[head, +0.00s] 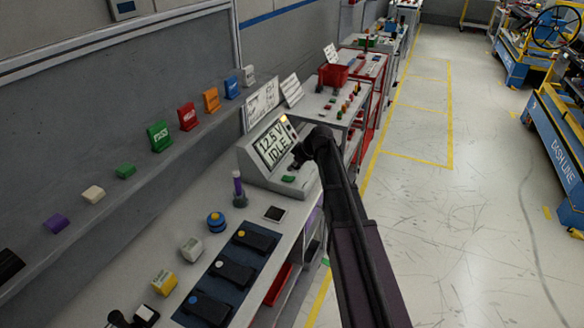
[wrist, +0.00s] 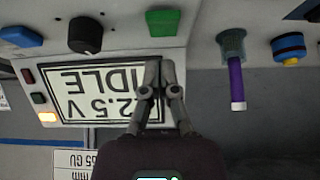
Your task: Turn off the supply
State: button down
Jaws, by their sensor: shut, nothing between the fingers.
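The grey supply unit (head: 256,173) stands on the bench with a tilted front. Its display (head: 271,146) reads 12.5 V IDLE; the display also shows upside down in the wrist view (wrist: 85,92). A green button (wrist: 163,22) sits on its front, also seen in the head view (head: 288,179). A black knob (wrist: 85,35) and a blue control (wrist: 21,36) are beside it. Small lamps run along one edge, one glowing orange (wrist: 47,117). My gripper (wrist: 160,64) is shut and empty, in front of the display's edge, with the green button just beyond its fingertips. Contact cannot be told.
A purple-handled tool (head: 239,188) stands upright in a holder beside the supply. A blue-and-yellow button (head: 216,222) and a dark panel of rocker-like switches (head: 228,270) lie nearer. Coloured blocks line the ledge behind. The floor (head: 460,210) at right is open.

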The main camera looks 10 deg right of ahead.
aim_at(288, 179)
jog(key=shift+s+d+f+b, duration=0.1)
jog(key=shift+d+f+b, duration=0.05)
jog(key=shift+f+b, duration=0.5)
jog(key=shift+s+d+f+b, duration=0.1)
jog(key=shift+f+b, duration=0.4)
jog(key=shift+f, duration=0.25)
